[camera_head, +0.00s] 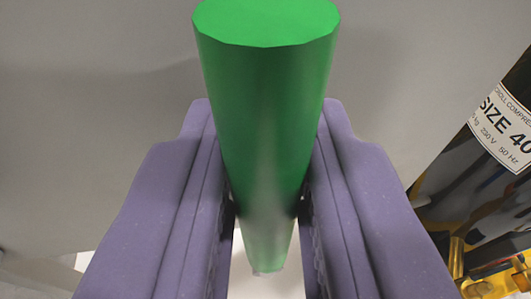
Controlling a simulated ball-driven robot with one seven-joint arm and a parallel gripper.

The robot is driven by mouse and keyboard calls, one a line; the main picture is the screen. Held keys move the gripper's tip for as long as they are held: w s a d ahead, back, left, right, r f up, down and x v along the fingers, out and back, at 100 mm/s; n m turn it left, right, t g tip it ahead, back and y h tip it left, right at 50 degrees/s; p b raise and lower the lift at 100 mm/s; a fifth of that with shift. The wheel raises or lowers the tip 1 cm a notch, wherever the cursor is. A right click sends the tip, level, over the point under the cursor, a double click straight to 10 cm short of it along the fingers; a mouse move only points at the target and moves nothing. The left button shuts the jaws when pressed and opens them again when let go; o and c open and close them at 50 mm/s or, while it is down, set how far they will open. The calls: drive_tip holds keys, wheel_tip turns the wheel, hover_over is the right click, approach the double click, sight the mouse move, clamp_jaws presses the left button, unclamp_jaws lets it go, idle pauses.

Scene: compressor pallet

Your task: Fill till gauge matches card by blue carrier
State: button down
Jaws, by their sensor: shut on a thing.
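My gripper (268,215), with two purple fingers, is shut on a green cylinder (262,110). The cylinder has a flat, faceted end face toward the camera at the top of the view and runs down between the fingers, looking narrower at its far end. A finger presses on each side of it. No gauge, card or blue carrier can be made out in this view.
A black compressor (475,175) with a white label (508,128) reading "SIZE 40" stands at the right. Yellow metal parts (490,278) are at its foot. A plain grey surface (90,130) fills the left and back.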

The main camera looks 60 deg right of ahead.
drive_tip(key=shift+f, duration=0.1)
idle(0.3)
drive_tip(key=c, duration=1.1)
unclamp_jaws()
drive_tip(key=shift+o, duration=0.2)
drive_tip(key=p+v, duration=0.2)
drive_tip(key=v, duration=0.5)
drive_tip(key=shift+s+a, duration=0.25)
